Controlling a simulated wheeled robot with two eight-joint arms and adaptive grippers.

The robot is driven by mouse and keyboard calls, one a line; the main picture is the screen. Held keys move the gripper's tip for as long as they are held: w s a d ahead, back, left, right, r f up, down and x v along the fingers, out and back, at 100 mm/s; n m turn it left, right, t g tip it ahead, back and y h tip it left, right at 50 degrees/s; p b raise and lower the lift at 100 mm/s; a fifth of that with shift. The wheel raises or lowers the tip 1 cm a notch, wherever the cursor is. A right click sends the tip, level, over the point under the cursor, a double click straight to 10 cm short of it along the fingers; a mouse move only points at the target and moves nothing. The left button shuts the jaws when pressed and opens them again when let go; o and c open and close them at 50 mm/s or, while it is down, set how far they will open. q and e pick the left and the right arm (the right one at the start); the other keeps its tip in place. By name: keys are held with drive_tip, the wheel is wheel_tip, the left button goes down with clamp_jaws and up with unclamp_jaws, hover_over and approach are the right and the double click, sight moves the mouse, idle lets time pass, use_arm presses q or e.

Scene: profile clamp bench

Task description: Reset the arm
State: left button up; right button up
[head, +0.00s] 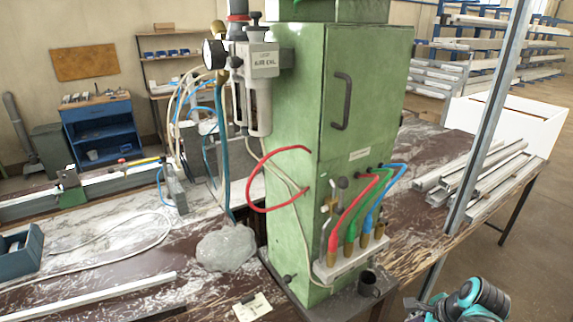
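Part of one of my arms, teal and black, shows at the bottom right edge in the head view, low in front of the bench and to the right of the green cabinet. It looks like arm joints; no gripper fingers show there. My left arm is not seen. Neither gripper is in view, so I cannot see whether they hold anything.
A tall green cabinet (300,160) with hoses stands at the bench's middle. An upright metal post (487,120) rises right of it. Aluminium profiles (490,180) lie on the right bench. A grey lump (226,248) and blue bin (18,255) are left. Floor at lower right is open.

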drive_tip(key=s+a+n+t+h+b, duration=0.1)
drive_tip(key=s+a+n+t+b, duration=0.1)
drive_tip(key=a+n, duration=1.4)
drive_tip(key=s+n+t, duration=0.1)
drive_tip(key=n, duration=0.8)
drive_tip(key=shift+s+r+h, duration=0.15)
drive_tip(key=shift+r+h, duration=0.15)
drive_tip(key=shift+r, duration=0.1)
